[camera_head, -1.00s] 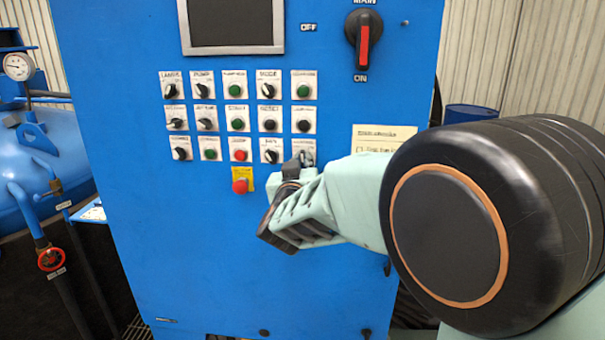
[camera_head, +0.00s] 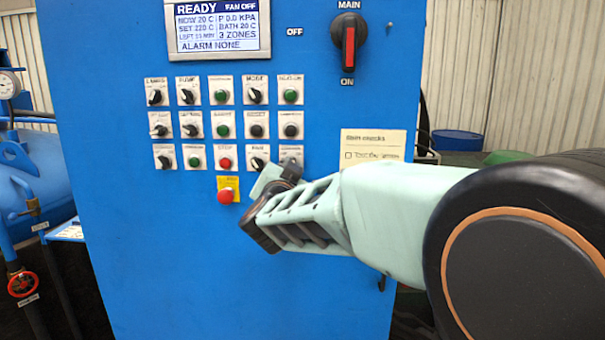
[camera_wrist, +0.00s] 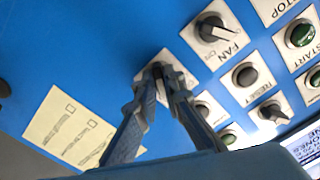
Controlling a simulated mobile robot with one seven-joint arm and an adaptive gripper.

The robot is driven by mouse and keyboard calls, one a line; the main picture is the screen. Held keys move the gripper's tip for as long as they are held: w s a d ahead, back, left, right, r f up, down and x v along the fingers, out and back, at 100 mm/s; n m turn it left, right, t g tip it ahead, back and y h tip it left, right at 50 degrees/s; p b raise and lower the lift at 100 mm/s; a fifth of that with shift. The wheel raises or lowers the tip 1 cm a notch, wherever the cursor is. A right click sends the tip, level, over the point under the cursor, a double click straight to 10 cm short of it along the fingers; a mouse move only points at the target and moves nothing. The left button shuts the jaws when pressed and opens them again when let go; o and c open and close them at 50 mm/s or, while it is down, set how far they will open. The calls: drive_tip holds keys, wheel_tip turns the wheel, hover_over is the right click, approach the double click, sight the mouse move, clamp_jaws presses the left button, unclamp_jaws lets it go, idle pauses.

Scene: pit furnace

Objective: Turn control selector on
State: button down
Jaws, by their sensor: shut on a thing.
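The control selector's square plate (camera_head: 291,152) is at the bottom right of the button grid on the blue cabinet; its label is hard to read. My gripper (camera_head: 277,180) is at this plate and covers its knob in the head view. In the wrist view, the two fingers of my gripper (camera_wrist: 160,82) are shut on the dark selector knob, with the pale plate (camera_wrist: 184,76) around it. The knob's exact angle is hidden by the fingers. The display (camera_head: 222,30) is lit and reads READY, FAN OFF, ALARM NONE.
The FAN selector (camera_wrist: 212,28) sits close beside the fingers. A red emergency button (camera_head: 226,195) is below the grid. A paper note (camera_head: 374,146) is to the right. The main switch (camera_head: 348,45) is at the upper right, its red handle upright toward ON.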

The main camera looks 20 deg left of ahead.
idle(0.5)
drive_tip(key=c, duration=2)
unclamp_jaws()
drive_tip(key=shift+c, duration=0.2)
drive_tip(key=shift+s, duration=0.1)
drive_tip(key=v, duration=1.2)
